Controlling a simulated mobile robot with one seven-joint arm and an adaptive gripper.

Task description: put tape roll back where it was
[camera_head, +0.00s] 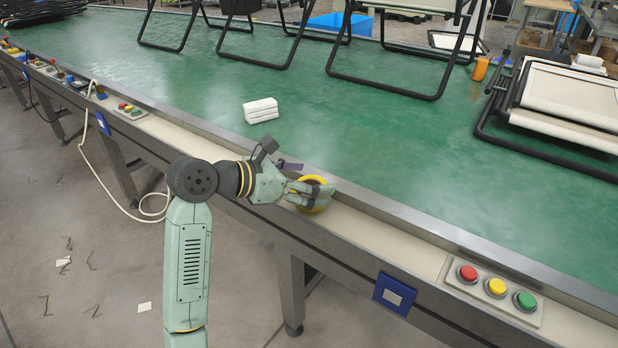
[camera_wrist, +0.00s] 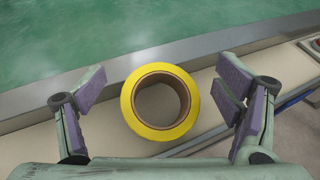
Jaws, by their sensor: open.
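The yellow tape roll (camera_head: 325,188) with a brown core lies on the cream ledge (camera_head: 375,228) along the near side of the green conveyor. In the wrist view the tape roll (camera_wrist: 124,103) sits between my two fingers, with a gap on each side. Its far edge reaches the metal rail. My gripper (camera_head: 310,190) is open over the roll, and the wrist view shows its fingers (camera_wrist: 160,95) spread with purple pads. In the head view my fingers hide part of the roll.
A button box (camera_head: 492,290) with red, yellow and green buttons sits on the ledge to the right. A metal rail (camera_head: 400,220) separates ledge and green belt (camera_head: 330,120). A white stack (camera_head: 261,110) lies on the belt. Black-framed loungers (camera_head: 570,95) stand farther back.

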